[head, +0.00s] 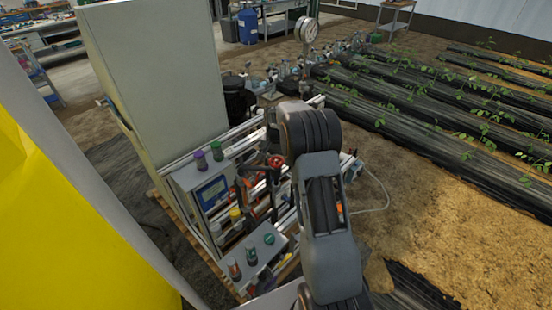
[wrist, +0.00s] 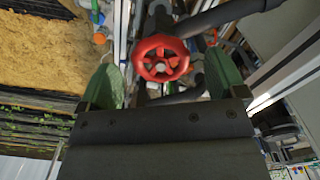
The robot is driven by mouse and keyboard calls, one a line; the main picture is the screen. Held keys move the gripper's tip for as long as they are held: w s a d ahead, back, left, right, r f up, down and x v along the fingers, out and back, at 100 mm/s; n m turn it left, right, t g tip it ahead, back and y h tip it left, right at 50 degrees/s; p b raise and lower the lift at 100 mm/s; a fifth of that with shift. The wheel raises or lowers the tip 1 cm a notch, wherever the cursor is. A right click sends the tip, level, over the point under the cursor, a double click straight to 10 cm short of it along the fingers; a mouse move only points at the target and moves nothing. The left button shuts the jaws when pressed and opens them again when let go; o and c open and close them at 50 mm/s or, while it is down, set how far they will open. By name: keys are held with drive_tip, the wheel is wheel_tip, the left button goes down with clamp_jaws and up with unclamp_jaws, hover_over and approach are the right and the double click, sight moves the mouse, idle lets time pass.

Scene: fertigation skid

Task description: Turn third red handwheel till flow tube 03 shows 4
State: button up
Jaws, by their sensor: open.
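A red handwheel (wrist: 162,58) with spokes is in the upper middle of the wrist view. My gripper (wrist: 163,78) is open, with one green-padded finger to each side of the wheel. The wheel appears beyond or between the fingers, and no contact shows. A red handwheel (head: 275,162) also shows in the head view, just left of my arm, on the pipework of the skid. I cannot tell its place in the row. Flow tube 03 and its reading cannot be made out; my arm covers part of the skid.
A tall grey cabinet (head: 155,75) stands behind the skid. Dark pipes (wrist: 225,15) run close to the wheel. Open soil (head: 410,220) lies to the right.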

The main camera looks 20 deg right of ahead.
drive_tip(key=shift+f, duration=0.5)
drive_tip(key=shift+c, duration=0.2)
drive_tip(key=c, duration=0.9)
